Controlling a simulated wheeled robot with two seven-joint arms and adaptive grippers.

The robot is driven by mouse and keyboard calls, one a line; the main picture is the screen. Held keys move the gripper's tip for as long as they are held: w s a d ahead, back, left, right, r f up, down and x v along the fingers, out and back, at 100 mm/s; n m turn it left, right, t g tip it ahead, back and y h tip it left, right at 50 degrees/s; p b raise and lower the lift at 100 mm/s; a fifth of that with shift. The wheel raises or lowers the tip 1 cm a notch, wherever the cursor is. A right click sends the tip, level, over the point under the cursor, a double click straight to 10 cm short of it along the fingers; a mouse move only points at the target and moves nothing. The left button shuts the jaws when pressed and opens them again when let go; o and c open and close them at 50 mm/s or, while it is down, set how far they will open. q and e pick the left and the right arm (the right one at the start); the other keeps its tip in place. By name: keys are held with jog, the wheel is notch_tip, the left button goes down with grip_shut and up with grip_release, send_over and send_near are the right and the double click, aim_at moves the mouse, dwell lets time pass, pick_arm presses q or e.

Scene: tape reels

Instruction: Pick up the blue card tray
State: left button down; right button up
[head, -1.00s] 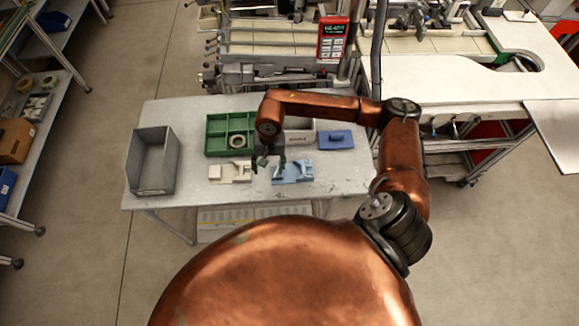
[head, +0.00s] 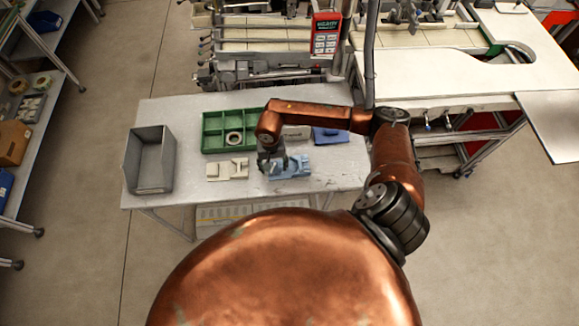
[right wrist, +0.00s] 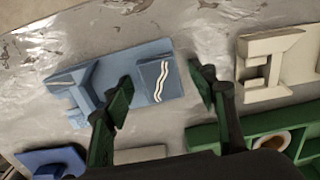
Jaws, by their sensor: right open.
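The blue card tray (head: 292,167) is a light blue flat piece with a raised holder at one end, lying on the grey-white table. In the right wrist view, its flat panel with a white wavy mark lies between my fingers, and its holder end (right wrist: 88,85) reaches out to the left. My right gripper (head: 271,164) is open over the left end of the tray in the head view. In the right wrist view, its two green-padded fingers (right wrist: 165,88) stand apart with nothing gripped. Their exact height above the tray is hard to tell. My left gripper is out of view.
A similar cream tray (head: 228,170) lies just left. A grey bin (head: 150,160) stands at the table's left.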

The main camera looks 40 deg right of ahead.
jog(key=shift+c, duration=0.7)
jog(key=c, duration=1.2)
jog(key=shift+r, duration=0.1)
